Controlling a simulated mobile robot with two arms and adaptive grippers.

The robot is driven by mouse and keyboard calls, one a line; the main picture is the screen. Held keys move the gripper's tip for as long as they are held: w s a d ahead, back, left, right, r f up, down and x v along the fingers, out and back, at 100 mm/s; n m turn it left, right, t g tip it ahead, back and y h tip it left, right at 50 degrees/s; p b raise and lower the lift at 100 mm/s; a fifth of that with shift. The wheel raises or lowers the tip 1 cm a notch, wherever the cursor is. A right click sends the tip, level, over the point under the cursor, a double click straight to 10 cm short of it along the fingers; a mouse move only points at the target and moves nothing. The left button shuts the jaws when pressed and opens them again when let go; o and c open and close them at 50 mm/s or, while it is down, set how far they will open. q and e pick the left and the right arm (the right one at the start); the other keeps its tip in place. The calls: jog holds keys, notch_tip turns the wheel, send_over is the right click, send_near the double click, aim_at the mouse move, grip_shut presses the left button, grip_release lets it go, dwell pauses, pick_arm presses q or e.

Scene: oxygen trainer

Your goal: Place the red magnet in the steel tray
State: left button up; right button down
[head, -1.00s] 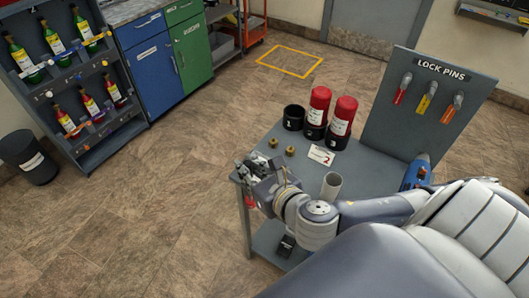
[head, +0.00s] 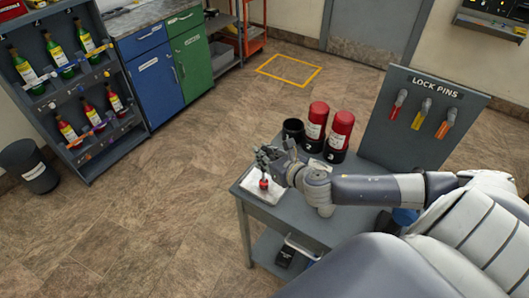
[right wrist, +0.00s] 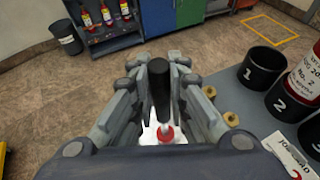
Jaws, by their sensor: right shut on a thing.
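My right gripper (head: 270,160) is over the table's left end, shut on the red magnet (head: 264,184). In the right wrist view the magnet's black upright handle (right wrist: 159,88) is between the fingers (right wrist: 160,95), with its red part (right wrist: 166,134) below. The steel tray (head: 245,182) lies on the table at its left corner, under the magnet. Whether the red part touches the tray, I cannot tell. My left gripper is not in view.
Cup 1 (right wrist: 262,72), red bottles (head: 317,120) in black cups and brass pieces (right wrist: 230,103) stand on the grey table (head: 343,228) beyond the gripper. The lock pins board (head: 418,120) rises at the right. Floor is open at left.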

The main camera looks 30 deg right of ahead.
jog(key=shift+f, duration=0.15)
jog(key=c, duration=1.6)
grip_release()
jog(key=shift+o, duration=0.2)
jog(key=shift+r, duration=0.2)
jog(key=shift+s, duration=0.25)
jog(key=b+v, duration=0.1)
jog(key=v, duration=1)
jog(key=shift+s, duration=0.25)
jog(key=shift+r, duration=0.1)
